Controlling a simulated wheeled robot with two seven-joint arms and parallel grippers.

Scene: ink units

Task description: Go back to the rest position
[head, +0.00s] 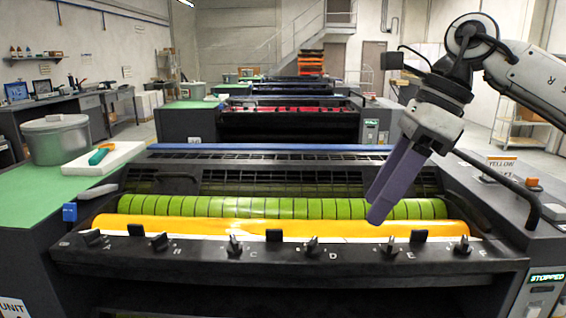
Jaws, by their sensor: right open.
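My right gripper (383,200) hangs down from the arm that comes in from the right. Its purple-grey fingers are seen nearly edge-on and overlap. It is open, with nothing seen held in it. Its tips appear in front of the yellow roller (280,228) and the green banded roller (270,207) of the nearest ink unit; whether they touch anything I cannot tell. My left gripper is not in view.
The black front rail (190,262) carries several small levers. At left, a grey lidded bucket (57,141) and a white tray (75,163) with a green-and-orange tool (100,155) stand on a green top (40,193).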

